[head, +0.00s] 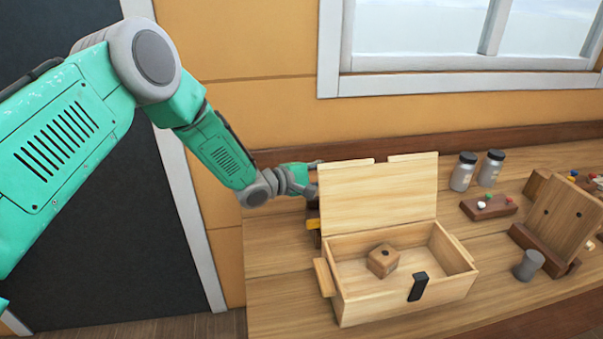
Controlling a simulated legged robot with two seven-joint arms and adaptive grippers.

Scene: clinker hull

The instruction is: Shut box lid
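A light wooden box (395,304) stands on the workbench with a dark latch (418,286) on its front. Its lid (377,196) stands open, roughly upright at the back edge. A wooden cube (382,260) with a dark hole in its top lies inside. My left arm comes in from the left, and my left gripper (311,186) is at the left edge of the raised lid, partly behind it. The lid hides part of the fingers, so I cannot tell whether they are open or whether they touch it. My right gripper is not in view.
The wooden workbench (275,275) carries two jars (476,171), a small block with coloured pegs (489,206), a grey cylinder (529,265) and a tilted wooden board (564,218) right of the box. A wall with a window (465,80) rises behind. Bare bench lies left of the box.

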